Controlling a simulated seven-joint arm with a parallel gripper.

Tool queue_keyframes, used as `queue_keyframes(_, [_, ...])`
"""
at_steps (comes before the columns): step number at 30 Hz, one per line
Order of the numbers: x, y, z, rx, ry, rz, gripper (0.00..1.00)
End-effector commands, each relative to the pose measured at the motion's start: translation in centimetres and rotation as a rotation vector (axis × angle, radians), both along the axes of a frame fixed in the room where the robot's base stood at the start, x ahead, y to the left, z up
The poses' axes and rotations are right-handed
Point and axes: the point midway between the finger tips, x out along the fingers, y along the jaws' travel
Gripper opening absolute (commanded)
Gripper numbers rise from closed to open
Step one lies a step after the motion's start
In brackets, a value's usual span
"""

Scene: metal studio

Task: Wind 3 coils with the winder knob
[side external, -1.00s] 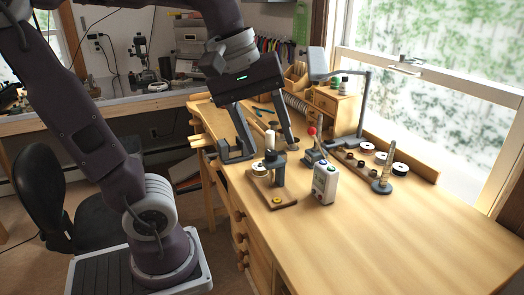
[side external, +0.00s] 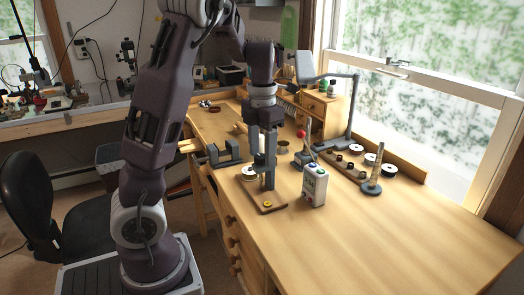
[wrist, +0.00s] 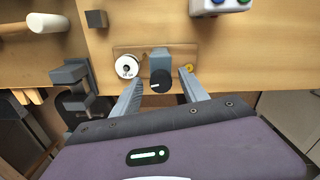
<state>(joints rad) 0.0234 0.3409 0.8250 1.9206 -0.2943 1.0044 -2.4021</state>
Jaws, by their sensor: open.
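The winder stands on a small wooden board (side external: 268,206) on the bench, with a grey post (side external: 269,179) on it. The wrist view shows the winder's dark round knob (wrist: 161,80) on the front of the grey post (wrist: 159,57). A white spool (wrist: 127,66) is left of the post, and a small brass-coloured ring (wrist: 191,68) is right of it. My gripper (wrist: 162,78) is open, with one finger on each side of the knob. Gaps show beside the knob; I cannot tell contact in depth. In the side view my gripper (side external: 265,152) is above the winder and partly hides it. No coil windings are discernible.
A white box with coloured buttons (side external: 314,187) stands close right of the winder. A grey vise (side external: 224,154) is at the left bench edge. A lamp (side external: 340,80) and spools (side external: 388,170) are behind. The bench's right front is clear.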

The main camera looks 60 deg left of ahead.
Motion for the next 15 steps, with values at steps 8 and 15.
queue_keyframes(8, [0.00,-0.02,-0.04,0.000,-0.001,-0.001,0.38])
queue_keyframes(15, [0.00,-0.02,-0.02,-0.001,-0.001,-0.002,0.00])
